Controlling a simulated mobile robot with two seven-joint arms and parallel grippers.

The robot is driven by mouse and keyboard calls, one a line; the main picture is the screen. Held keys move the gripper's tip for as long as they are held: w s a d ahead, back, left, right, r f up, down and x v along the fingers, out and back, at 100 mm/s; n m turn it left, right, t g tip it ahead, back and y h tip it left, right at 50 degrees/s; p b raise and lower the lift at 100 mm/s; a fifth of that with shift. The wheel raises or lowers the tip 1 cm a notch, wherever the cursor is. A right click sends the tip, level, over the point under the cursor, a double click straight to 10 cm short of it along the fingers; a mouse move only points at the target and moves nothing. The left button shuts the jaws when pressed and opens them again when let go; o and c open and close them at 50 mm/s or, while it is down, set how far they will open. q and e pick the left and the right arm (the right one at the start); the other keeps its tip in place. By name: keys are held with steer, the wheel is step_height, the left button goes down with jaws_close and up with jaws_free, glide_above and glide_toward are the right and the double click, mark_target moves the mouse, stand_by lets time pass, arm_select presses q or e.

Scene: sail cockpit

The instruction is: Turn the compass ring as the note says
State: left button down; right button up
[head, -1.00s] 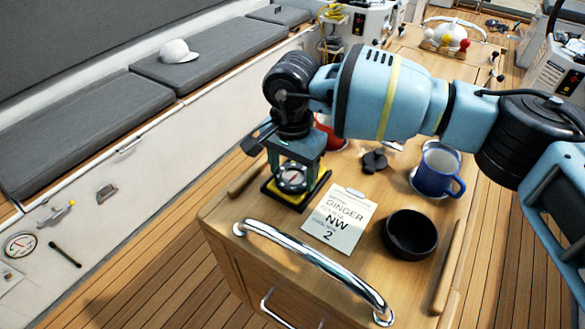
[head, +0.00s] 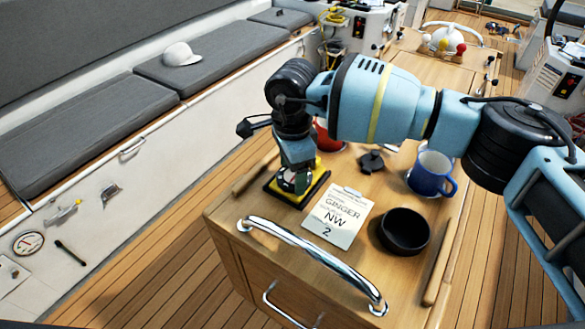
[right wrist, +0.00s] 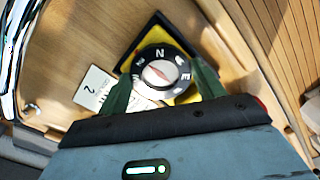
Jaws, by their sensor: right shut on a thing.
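The compass (right wrist: 158,75) has a ring with white letters, a pale face and a reddish needle. It sits on a black and yellow base (head: 318,190) on the wooden table. My right gripper (head: 297,182) is above the base and hides most of the compass in the head view. In the right wrist view its two green fingers (right wrist: 162,88) stand on either side of the ring, shut on it. The N is at the upper part of the ring there. The note (head: 338,216) lies beside the base and reads "GINGER", "NW" and "2". My left gripper is not in view.
A black bowl (head: 404,231) and a blue mug (head: 432,173) stand right of the note. A small black item (head: 371,161) and a red object (head: 328,138) lie behind. A chrome rail (head: 310,262) runs along the table's front edge.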

mark_target(292, 177)
stand_by(0.4)
steer(key=o, duration=1)
steer(key=shift+r+b, duration=0.3)
steer(key=shift+r, duration=3.6)
steer(key=shift+s+f, duration=0.1)
